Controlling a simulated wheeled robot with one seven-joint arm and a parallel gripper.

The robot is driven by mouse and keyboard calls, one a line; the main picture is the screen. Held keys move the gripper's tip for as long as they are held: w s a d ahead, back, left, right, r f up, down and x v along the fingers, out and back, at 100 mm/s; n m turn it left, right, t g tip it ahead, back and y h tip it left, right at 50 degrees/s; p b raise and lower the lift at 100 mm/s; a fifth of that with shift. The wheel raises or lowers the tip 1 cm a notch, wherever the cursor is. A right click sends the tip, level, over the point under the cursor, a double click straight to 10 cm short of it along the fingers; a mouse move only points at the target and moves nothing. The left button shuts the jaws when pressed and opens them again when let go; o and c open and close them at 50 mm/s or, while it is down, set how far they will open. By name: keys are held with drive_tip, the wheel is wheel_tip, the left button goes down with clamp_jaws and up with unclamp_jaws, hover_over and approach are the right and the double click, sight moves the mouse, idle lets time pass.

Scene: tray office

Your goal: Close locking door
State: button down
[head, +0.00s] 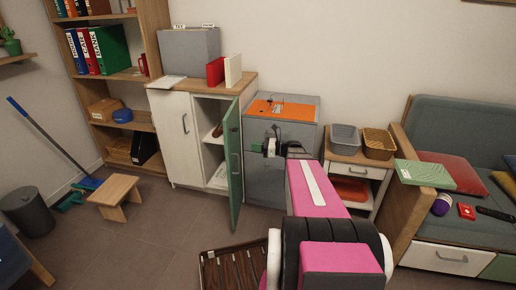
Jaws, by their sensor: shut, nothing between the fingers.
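The white cabinet (180,135) stands against the back wall. Part of the shelved inside (211,130) shows, with a dark red item on an upper shelf. The cabinet's left white door is shut. My gripper (266,147) is right of the green door, in front of the grey drawer unit. It looks small and partly hidden by my arm. It is shut and holds nothing, with a gap between it and the door.
The grey drawer unit (268,185) with an orange top stands right of the cabinet. A brown slatted tray (233,268) lies on the floor below the door. A wooden stool (113,190) stands at left. The floor between stool and door is clear.

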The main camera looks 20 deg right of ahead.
sight(229, 145)
drive_tip(key=x, duration=1)
drive_tip(key=shift+a, duration=0.15)
